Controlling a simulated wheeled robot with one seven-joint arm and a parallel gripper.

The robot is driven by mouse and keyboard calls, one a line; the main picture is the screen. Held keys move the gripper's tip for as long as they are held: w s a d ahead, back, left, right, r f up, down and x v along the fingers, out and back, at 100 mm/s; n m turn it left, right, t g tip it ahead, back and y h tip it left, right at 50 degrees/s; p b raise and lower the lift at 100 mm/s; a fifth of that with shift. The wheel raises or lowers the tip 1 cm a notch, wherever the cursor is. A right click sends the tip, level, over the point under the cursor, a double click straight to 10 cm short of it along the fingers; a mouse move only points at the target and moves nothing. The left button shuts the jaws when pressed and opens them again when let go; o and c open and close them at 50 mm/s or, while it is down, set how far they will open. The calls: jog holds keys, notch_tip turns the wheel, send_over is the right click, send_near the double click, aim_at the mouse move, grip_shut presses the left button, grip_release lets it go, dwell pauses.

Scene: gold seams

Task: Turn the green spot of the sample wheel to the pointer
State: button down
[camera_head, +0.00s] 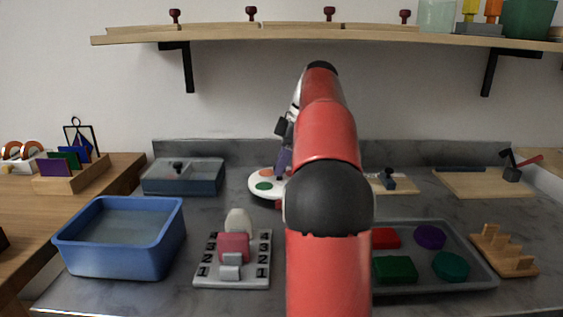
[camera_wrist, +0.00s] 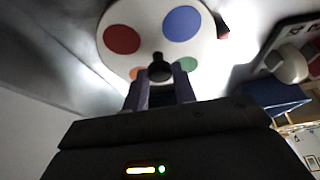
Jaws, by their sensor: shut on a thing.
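The sample wheel (camera_head: 255,192) is a white disc on the counter, partly hidden behind my arm in the head view. Its green spot (camera_head: 264,186) faces the left front there, with an orange spot behind it. In the wrist view the wheel (camera_wrist: 150,18) shows red, blue, orange and green spots; the green spot (camera_wrist: 189,64) is at lower right. The red pointer (camera_wrist: 222,28) is at the right rim, between the blue and green spots. My gripper (camera_wrist: 160,76) is shut on the dark central knob (camera_wrist: 160,58), its purple fingers on either side.
A blue tub (camera_head: 120,262) stands front left, with a numbered rack (camera_head: 205,272) beside it. A lidded grey box (camera_head: 180,180) is left of the wheel. A tray (camera_head: 465,265) of coloured pieces lies right. A shelf (camera_head: 240,38) runs above.

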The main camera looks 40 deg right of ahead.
jog(key=shift+r, duration=0.1)
jog(key=c, duration=1.1)
grip_release()
jog(key=shift+c, duration=0.2)
jog(key=shift+a, duration=0.1)
